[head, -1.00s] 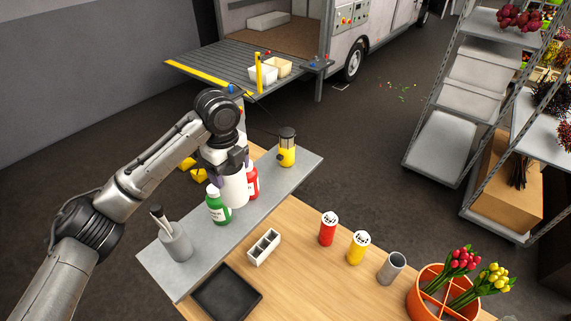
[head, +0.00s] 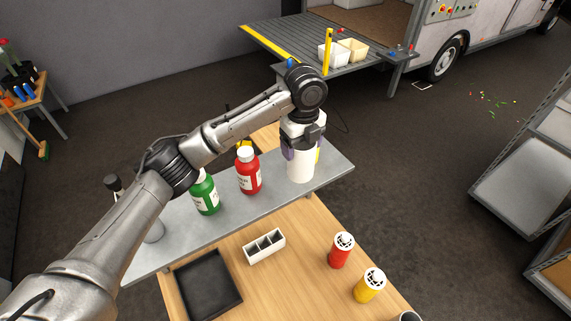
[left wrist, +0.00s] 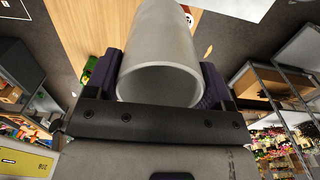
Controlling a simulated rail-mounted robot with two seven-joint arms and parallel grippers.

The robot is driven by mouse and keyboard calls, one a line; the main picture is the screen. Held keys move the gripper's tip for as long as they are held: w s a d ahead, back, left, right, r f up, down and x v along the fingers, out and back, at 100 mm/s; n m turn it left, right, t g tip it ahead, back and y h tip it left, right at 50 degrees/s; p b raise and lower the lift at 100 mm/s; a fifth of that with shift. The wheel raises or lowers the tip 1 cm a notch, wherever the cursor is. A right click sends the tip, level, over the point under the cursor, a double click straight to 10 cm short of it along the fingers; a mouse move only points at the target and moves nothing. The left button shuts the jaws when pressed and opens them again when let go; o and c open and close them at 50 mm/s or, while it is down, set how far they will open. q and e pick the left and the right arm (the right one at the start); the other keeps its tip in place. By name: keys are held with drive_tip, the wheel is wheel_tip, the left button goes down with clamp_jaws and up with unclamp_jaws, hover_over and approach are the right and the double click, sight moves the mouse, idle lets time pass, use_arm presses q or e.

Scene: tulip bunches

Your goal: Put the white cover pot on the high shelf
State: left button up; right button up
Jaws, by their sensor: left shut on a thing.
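The white cover pot (head: 300,166) is at the right end of the grey high shelf (head: 270,196), right of the red bottle. My left gripper (head: 302,149) comes down from above and is shut on it near its top. The pot looks upright, with its base at or just above the shelf surface; I cannot tell if it touches. In the left wrist view the pot (left wrist: 158,45) sits between the purple finger pads, its open rim towards the camera. My right gripper is not in view.
On the shelf stand a red bottle (head: 248,171) and a green bottle (head: 206,194). The wooden table below holds a black tray (head: 207,285), a white divided holder (head: 264,247), a red shaker (head: 341,250) and a yellow shaker (head: 370,286).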

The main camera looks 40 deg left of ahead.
use_arm(q)
drive_tip(key=w+a+f+p, duration=0.3)
drive_tip(key=a+f+p, duration=0.1)
drive_tip(key=a+f, duration=0.6)
drive_tip(key=shift+w+f, duration=0.2)
drive_tip(key=shift+w, duration=0.2)
drive_tip(key=shift+f, duration=0.15)
drive_tip(key=o, duration=1.2)
wheel_tip(320, 180, up, 12)
drive_tip(key=b, duration=0.2)
